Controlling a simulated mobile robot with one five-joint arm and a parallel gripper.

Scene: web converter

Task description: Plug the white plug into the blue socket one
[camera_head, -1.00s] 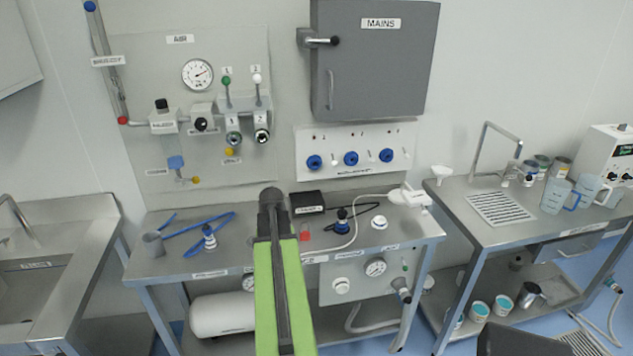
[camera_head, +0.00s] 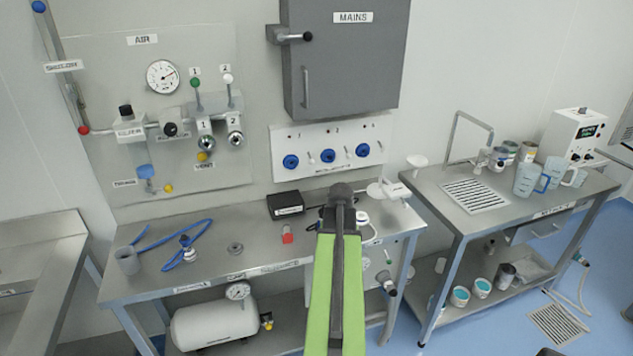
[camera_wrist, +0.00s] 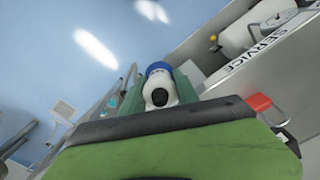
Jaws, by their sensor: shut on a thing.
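In the wrist view my gripper (camera_wrist: 158,90) is shut on a white piece with a blue collar and a dark end, which looks like the white plug (camera_wrist: 158,92). In the head view my green arm reaches up over the bench and hides the jaws and the plug. The blue socket one (camera_head: 290,161) is the leftmost of three blue sockets on a white wall panel (camera_head: 280,134). It is beyond the arm's end, up and to the left, and looks empty.
The steel bench (camera_head: 150,275) holds a black box (camera_head: 285,205), a red piece (camera_head: 287,237), and a blue hose (camera_head: 172,255) with a connector. A grey mains cabinet (camera_head: 345,65) hangs above the panel. White fittings (camera_head: 388,190) stand right of the arm.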

